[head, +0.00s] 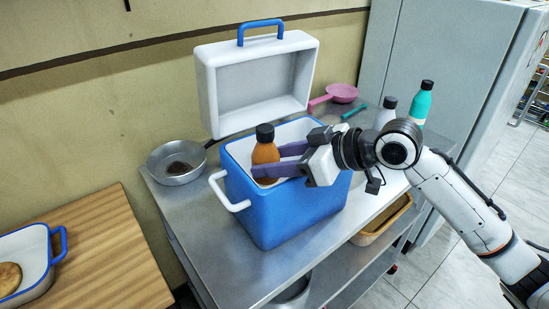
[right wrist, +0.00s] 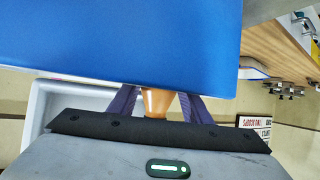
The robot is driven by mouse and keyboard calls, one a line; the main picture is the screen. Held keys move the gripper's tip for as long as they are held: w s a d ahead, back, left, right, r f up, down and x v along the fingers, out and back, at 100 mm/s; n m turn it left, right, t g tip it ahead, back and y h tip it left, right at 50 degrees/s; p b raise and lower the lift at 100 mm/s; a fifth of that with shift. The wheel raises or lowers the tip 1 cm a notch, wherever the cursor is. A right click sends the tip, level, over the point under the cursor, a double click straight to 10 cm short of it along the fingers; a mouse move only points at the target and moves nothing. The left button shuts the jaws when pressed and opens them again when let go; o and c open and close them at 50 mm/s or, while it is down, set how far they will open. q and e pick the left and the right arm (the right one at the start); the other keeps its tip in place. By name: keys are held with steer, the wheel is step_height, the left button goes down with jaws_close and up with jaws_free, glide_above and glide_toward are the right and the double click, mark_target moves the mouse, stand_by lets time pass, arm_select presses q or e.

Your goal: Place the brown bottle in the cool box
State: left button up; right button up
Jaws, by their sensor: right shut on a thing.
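The brown bottle (head: 265,153), orange-brown with a black cap, stands upright at the mouth of the cool box. The cool box (head: 290,214) is blue with a white rim and inside, and its white lid (head: 262,88) stands open behind it. My right gripper (head: 272,161) reaches in from the right and is shut on the bottle with its purple fingers. The bottle's lower part is hidden by the fingers and the box wall, so I cannot tell whether it touches the floor. In the right wrist view the bottle (right wrist: 157,102) shows between the fingers. My left gripper is not in view.
A metal pan (head: 177,162) sits left of the box on the steel table. A pink pan (head: 341,93), a grey bottle (head: 386,112) and a teal bottle (head: 421,102) stand to the right. A wooden table (head: 110,250) with a white dish (head: 30,262) is at lower left.

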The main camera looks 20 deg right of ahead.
steer(key=shift+f, duration=0.35)
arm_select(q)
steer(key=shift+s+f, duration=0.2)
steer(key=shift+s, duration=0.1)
arm_select(e)
steer(key=o, duration=1.3)
steer(key=shift+s+f, duration=0.1)
steer(key=shift+f, duration=0.05)
arm_select(q)
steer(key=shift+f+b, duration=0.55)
steer(key=shift+b, duration=0.1)
arm_select(e)
steer(key=v, duration=0.4)
steer(key=r+v, duration=0.1)
steer(key=v, duration=0.7)
steer(key=shift+r, duration=0.3)
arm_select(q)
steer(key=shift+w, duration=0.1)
